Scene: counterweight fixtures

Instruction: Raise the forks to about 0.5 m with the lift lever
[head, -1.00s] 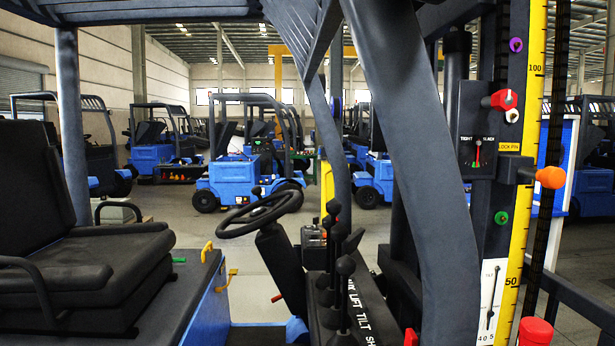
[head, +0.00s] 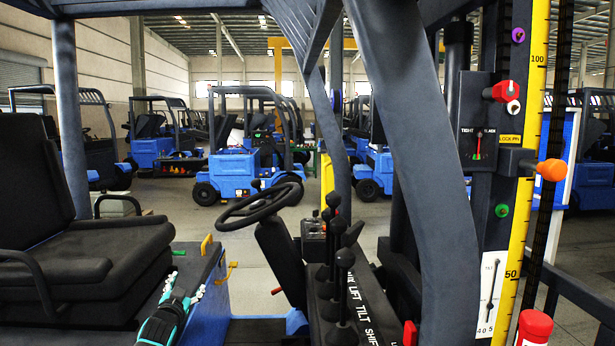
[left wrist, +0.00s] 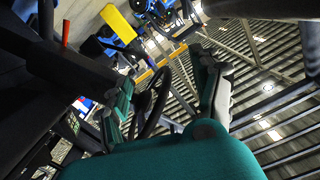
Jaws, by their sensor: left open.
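A row of black levers with round knobs (head: 344,258) stands on the console beside the steering column in the head view. The console (head: 362,312) carries white labels reading LIFT, TILT and SHIFT; I cannot tell for sure which lever matches LIFT. My left gripper (head: 184,285) is at the bottom left, beside the seat, open and empty, well left of the levers. Its teal fingers (left wrist: 165,100) frame the dark steering wheel (left wrist: 152,103) in the left wrist view. The yellow mast scale (head: 523,200) shows marks 100 and 50. The forks are not visible. My right gripper is not in view.
The steering wheel (head: 262,204) stands between my left gripper and the levers. A black seat (head: 90,262) is at left. A thick dark post (head: 415,150) crosses in front of the mast. A red cap (head: 535,327) and an orange knob (head: 552,170) are at right.

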